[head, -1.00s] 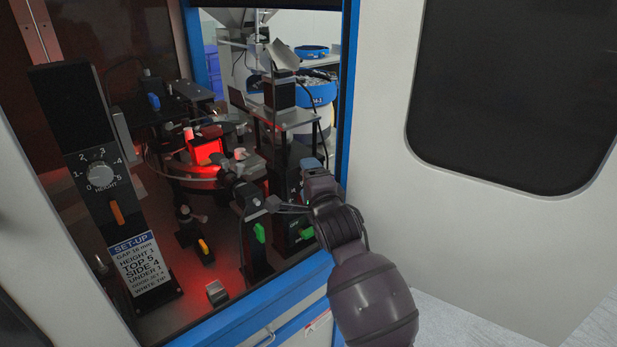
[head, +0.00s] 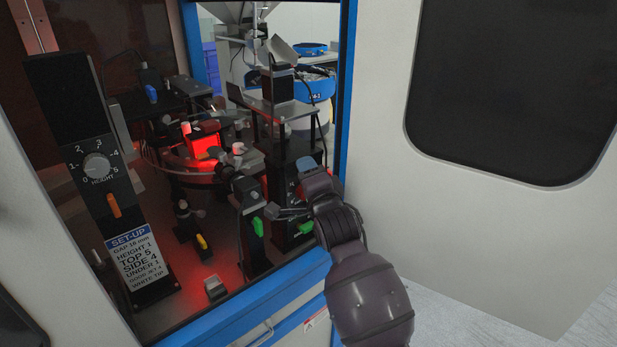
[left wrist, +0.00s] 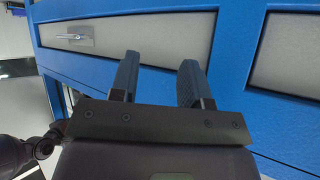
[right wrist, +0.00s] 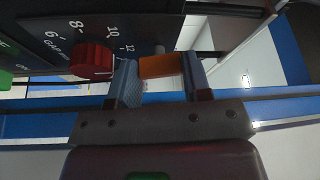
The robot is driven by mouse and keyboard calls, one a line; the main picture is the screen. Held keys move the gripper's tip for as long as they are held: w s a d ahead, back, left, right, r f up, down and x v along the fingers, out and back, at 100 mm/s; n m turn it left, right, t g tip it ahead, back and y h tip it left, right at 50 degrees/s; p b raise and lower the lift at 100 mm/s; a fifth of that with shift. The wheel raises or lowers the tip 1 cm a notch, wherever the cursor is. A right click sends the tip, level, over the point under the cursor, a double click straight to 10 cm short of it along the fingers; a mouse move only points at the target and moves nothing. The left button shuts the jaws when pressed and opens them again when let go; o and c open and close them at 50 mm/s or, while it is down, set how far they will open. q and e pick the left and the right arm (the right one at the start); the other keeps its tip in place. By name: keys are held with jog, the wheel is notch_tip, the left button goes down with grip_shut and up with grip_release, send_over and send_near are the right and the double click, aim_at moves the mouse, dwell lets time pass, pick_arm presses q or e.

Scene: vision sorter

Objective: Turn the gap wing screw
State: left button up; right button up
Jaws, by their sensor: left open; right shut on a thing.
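The gap wing screw is the orange piece (right wrist: 158,65) in the right wrist view, beside the red gap knob (right wrist: 91,60) and its printed scale. My right gripper (right wrist: 160,82) is shut on this orange piece, with one finger on each side. In the head view the right gripper (head: 287,213) reaches through the machine's opening to the black posts. The orange piece cannot be made out there. My left gripper (left wrist: 158,80) is open and empty, in front of a blue and grey cabinet front. It is not seen in the head view.
The height post with its dial (head: 97,166) and another orange wing (head: 113,205) stands at the left, with a set-up card (head: 137,262) below. Green pieces (head: 257,226) sit on posts near the right gripper. The blue door frame (head: 345,90) borders the opening.

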jog(key=n+y, duration=0.1)
jog(key=n, duration=0.1)
jog(key=shift+n+t+b, duration=0.3)
jog(key=shift+n+t, duration=0.1)
jog(key=o, duration=0.9)
jog(key=shift+f, duration=0.1)
jog(key=shift+m, duration=0.3)
